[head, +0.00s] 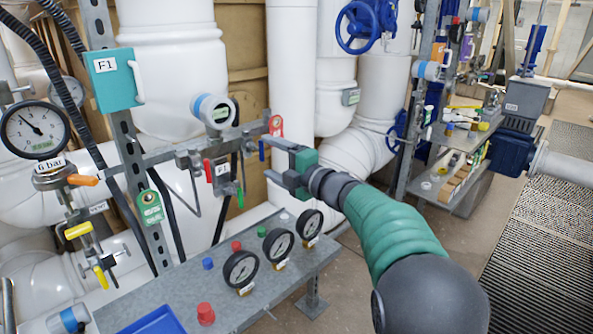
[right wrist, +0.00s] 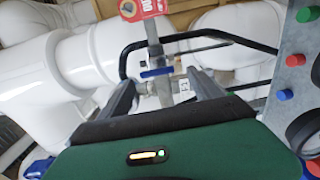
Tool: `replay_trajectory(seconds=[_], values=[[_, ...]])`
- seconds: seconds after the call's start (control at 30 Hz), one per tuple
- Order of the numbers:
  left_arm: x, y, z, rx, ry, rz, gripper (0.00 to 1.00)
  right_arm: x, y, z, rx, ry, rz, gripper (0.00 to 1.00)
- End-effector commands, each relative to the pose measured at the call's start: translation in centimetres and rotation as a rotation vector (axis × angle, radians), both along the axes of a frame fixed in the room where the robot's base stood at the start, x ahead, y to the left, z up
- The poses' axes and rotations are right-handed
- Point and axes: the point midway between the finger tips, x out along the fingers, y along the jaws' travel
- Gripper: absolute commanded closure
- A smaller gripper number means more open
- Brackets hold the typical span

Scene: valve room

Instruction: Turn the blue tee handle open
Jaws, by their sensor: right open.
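The blue tee handle (head: 262,150) is small and sits on the grey pipe fitting, beside the fingertips of my right gripper (head: 271,160). In the right wrist view the blue tee handle (right wrist: 156,72) lies roughly crosswise on a metal valve body, seen between the two finger ends of my right gripper (right wrist: 162,82). The fingers stand apart, one on each side of it; I see no clear contact. My left gripper is not in view.
A red tag (head: 275,125) hangs just above the handle. Below is a grey bench (head: 200,283) with several gauges and coloured caps. A pressure gauge (head: 35,130) is at left. A black hose (right wrist: 222,38) curves past the valve. Grated floor (head: 540,240) lies open at right.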

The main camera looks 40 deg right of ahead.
Motion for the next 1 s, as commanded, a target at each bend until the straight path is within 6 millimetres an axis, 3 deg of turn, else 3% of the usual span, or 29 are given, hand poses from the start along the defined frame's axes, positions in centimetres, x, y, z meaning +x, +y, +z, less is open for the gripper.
replay_trajectory(seconds=[0.2, 0.4, 0.57, 1.0], values=[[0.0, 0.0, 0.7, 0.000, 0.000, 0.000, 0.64, -6.6, -0.6, 0.1, 0.002, 0.000, -0.004, 0.25], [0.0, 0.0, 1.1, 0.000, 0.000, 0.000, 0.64, -10.6, -0.9, -0.1, -0.001, 0.003, -0.001, 0.25], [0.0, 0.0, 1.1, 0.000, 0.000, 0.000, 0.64, -11.7, -0.9, -0.2, 0.000, 0.003, 0.001, 0.25], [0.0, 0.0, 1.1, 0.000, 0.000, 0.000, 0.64, -11.5, -0.8, -0.4, 0.012, 0.006, -0.003, 0.25]])
